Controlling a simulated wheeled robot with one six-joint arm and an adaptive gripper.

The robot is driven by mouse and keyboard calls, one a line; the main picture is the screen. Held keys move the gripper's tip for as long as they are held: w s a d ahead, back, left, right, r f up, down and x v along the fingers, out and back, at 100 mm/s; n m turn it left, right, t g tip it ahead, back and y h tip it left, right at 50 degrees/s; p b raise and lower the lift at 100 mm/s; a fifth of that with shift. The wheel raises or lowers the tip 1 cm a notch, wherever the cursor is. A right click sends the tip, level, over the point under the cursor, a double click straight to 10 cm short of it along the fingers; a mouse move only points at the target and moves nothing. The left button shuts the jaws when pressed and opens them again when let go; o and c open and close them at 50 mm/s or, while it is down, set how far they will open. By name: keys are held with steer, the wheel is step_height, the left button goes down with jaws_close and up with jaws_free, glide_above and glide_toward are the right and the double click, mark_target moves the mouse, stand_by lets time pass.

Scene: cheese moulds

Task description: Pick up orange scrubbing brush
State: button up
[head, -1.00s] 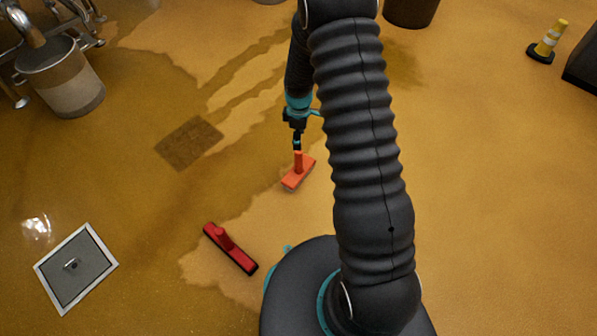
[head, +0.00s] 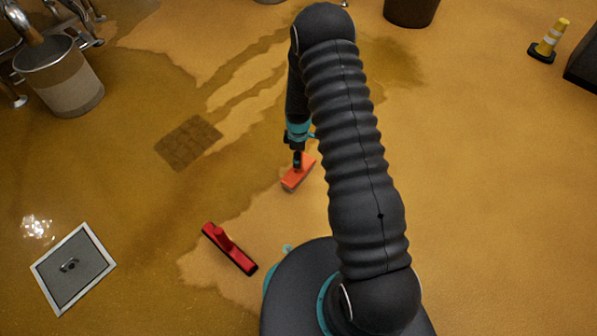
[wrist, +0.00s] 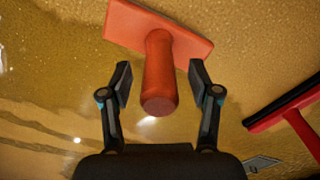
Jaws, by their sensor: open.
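The orange scrubbing brush (head: 297,178) stands on the wet yellow floor, its flat head down and its short handle up. In the wrist view the brush (wrist: 160,75) has its handle end between the two open fingers, with a gap on each side. My gripper (wrist: 160,85) is open and holds nothing. In the head view my gripper (head: 297,160) is right over the brush and hides part of its handle.
A square metal drain cover (head: 74,267) is at the lower left. A bucket (head: 60,80) and a yellow cone (head: 550,38) stand farther off.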

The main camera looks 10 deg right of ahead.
step_height(320, 180, down, 3)
steer(key=shift+r, duration=0.2)
steer(key=shift+c, duration=0.2)
jaws_close()
steer(key=shift+r, duration=0.15)
